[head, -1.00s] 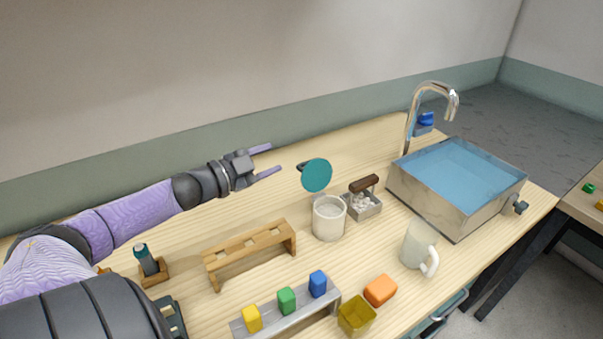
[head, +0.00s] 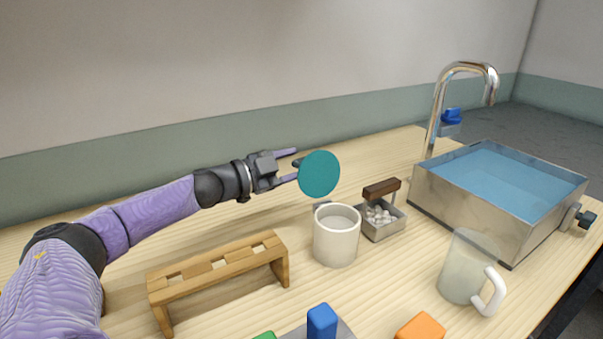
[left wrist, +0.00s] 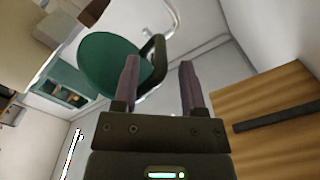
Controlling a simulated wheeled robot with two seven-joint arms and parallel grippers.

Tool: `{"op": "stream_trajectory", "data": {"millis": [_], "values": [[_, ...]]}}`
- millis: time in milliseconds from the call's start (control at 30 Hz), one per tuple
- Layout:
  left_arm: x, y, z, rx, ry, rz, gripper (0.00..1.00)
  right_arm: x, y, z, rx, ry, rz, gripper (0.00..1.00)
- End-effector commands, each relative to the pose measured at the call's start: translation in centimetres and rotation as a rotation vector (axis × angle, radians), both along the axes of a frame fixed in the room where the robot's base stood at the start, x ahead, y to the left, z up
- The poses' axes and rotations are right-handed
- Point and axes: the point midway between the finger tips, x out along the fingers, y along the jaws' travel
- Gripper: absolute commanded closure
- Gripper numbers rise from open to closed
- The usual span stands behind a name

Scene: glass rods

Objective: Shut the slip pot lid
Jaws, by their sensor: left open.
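The slip pot (head: 336,237) is a white cup standing on the wooden bench, with its mouth open. Its round teal lid (head: 319,174) stands raised, near upright, above the pot's back edge. My left gripper (head: 296,164) is open, just left of and partly behind the lid. In the left wrist view the lid (left wrist: 112,66) is at the upper left, with its dark curved handle (left wrist: 152,62) near the space between my left gripper's fingers (left wrist: 160,82). I cannot tell whether a finger touches the lid. My right gripper is not in view.
A metal box with a brown handle (head: 381,188) sits right of the pot. A wooden rack (head: 218,272) stands to the left front. A frosted mug (head: 464,268) and a water-filled sink (head: 455,206) are at right. Bench behind the pot is clear.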

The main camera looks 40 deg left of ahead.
Motion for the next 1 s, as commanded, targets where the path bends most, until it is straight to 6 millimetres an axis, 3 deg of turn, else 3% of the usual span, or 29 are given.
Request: {"op": "stream_trajectory", "data": {"millis": [300,667,900,933,1000], "values": [[1.8,-0.5,0.1,-0.002,-0.002,-0.001,0.46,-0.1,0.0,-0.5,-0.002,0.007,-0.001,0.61],[2.1,-0.6,0.1,-0.001,0.0,-0.001,0.46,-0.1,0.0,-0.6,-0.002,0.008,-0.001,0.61],[2.1,-0.6,0.1,-0.001,0.0,-0.001,0.95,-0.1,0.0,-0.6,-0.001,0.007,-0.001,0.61],[2.1,-0.6,0.1,-0.001,0.0,-0.001,1.0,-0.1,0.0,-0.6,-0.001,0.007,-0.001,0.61],[2.1,-0.6,0.2,-0.001,-0.002,-0.001,1.0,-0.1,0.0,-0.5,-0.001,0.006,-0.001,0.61]]}}
